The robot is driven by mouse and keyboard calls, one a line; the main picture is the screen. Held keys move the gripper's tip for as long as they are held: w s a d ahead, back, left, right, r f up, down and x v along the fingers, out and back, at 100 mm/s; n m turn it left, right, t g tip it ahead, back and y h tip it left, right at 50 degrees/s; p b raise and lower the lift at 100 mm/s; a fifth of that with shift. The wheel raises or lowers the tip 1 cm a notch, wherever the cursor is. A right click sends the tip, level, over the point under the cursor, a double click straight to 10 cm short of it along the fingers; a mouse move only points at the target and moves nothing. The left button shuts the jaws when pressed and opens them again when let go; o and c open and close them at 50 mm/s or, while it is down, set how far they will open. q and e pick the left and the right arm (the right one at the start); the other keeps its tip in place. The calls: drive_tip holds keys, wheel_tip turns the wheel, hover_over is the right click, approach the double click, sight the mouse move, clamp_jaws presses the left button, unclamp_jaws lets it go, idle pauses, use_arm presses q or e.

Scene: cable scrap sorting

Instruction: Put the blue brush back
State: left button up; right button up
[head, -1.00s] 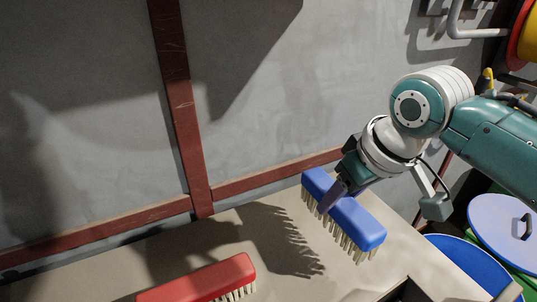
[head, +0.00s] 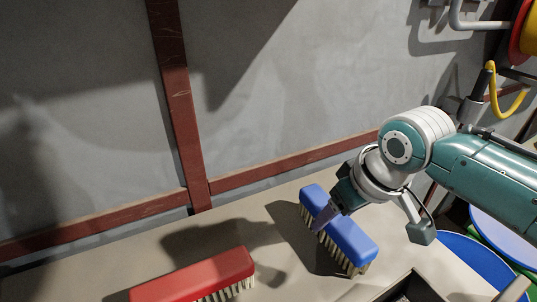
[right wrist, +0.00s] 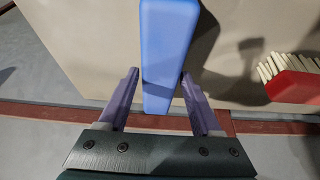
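The blue brush (head: 338,226) is in the right part of the head view, bristles down over the tabletop (head: 110,275). Its bristle tips are at or just above the surface; I cannot tell which. In the right wrist view, the blue block (right wrist: 168,45) runs between the two fingertips (right wrist: 159,75), close to both. The far finger is hidden in the head view. My left gripper is not in view.
A red brush (head: 195,275) lies front left on the tabletop, also seen in the right wrist view (right wrist: 293,86). A dark open container (head: 405,290) is at the front right edge. A blue round lid or bin (head: 480,255) is beyond the right edge. A grey wall stands behind.

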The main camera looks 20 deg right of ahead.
drive_tip(key=shift+o, duration=1.1)
drive_tip(key=shift+r, duration=0.15)
drive_tip(key=p+v, duration=0.5)
drive_tip(key=v, duration=0.7)
drive_tip(key=s+a, duration=0.3)
drive_tip(key=s, duration=0.5)
drive_tip(key=s+a+n+g, duration=0.1)
drive_tip(key=s+a, duration=0.2)
drive_tip(key=s, duration=0.5)
drive_tip(key=shift+a+r, duration=0.3)
drive_tip(key=shift+r, duration=0.1)
drive_tip(key=shift+s, duration=0.1)
